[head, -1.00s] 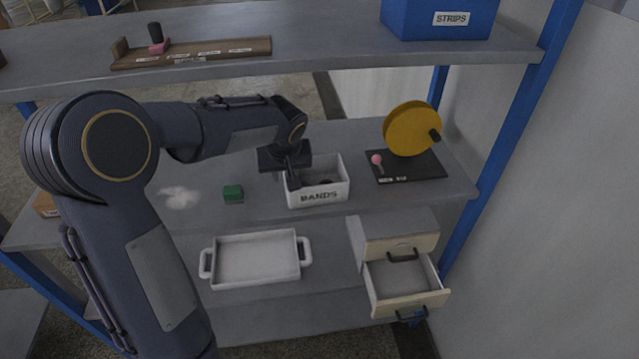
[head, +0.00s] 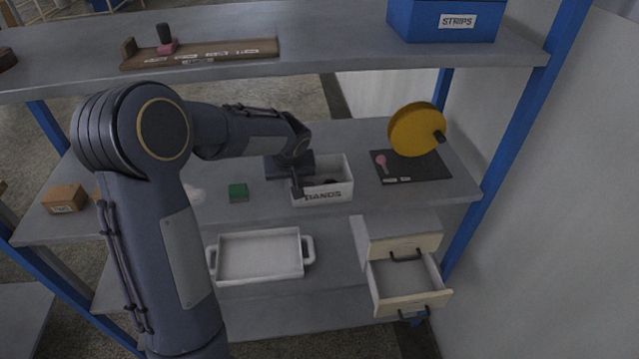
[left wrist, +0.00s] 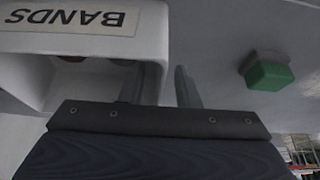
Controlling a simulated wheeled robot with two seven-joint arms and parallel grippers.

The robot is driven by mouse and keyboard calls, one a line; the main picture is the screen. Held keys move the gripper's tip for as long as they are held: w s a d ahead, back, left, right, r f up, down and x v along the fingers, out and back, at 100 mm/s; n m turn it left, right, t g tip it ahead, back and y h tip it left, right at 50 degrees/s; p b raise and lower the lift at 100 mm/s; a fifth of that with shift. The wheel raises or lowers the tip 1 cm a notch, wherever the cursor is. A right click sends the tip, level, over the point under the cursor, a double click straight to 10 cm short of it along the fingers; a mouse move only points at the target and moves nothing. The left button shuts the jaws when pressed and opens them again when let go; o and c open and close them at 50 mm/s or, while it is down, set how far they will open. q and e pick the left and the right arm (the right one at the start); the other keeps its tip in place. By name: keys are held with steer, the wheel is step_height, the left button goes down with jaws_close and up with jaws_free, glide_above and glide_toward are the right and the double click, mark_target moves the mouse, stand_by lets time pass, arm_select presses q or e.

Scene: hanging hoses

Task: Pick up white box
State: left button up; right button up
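The white box (head: 328,196) labelled BANDS stands on the middle shelf with dark things inside. My left gripper (head: 297,188) is at its left side, pointing down. In the left wrist view, the gripper's two fingers (left wrist: 170,88) are a small distance apart, with the side wall of the white box (left wrist: 60,45) seemingly between them. One finger is on the inner side and one outside. I cannot tell whether they press on the wall. My right gripper is not in view.
A green block (head: 238,192) lies left of the box. A yellow wheel (head: 417,130) on a dark mat stands to the right. Below are a white tray (head: 260,256) and a small drawer unit with an open drawer (head: 408,286). The upper shelf (head: 330,40) overhangs.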

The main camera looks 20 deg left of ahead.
arm_select(q)
steer(key=shift+f, duration=0.1)
steer(key=shift+c, duration=0.4)
jaws_close()
